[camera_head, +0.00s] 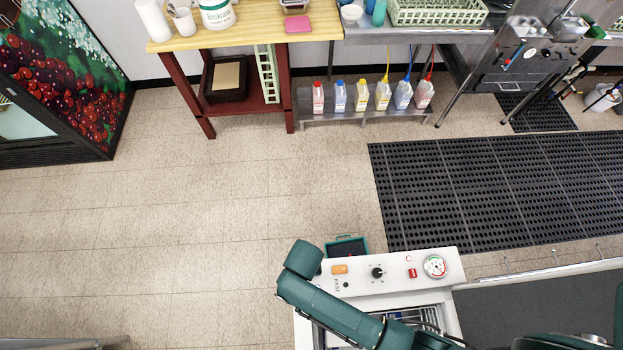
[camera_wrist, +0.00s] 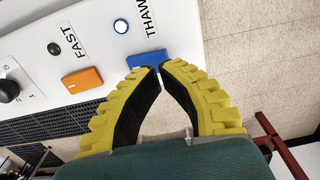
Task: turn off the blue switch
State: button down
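The blue switch (camera_wrist: 146,58) is a flat rocker beside the THAW label on a white panel (camera_wrist: 190,15). A round lamp (camera_wrist: 121,26) near it looks lit, white with a blue rim. My gripper (camera_wrist: 161,68) has yellow ribbed fingers with dark inner pads; its tips are together with nothing between them. The tips are at the blue switch's lower edge in the wrist view; I cannot tell whether they touch it. In the head view the white panel (camera_head: 390,275) is at the bottom, and my green arm hides the blue switch and the gripper.
An orange switch (camera_wrist: 82,80) by the FAST label and a dark green lamp (camera_wrist: 54,48) sit beside the blue switch. A black knob (camera_head: 377,273), red switch (camera_head: 412,273) and gauge (camera_head: 435,266) share the panel. A black mat (camera_head: 500,190) lies beyond; floor at left is clear.

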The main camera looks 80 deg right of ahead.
jog(key=shift+f+b, duration=0.9)
jog(key=shift+f, duration=0.6)
dwell(0.5)
jog(key=shift+r, duration=0.1)
notch_tip(320, 180, up, 7)
jog(key=p, duration=0.8)
dwell(0.4)
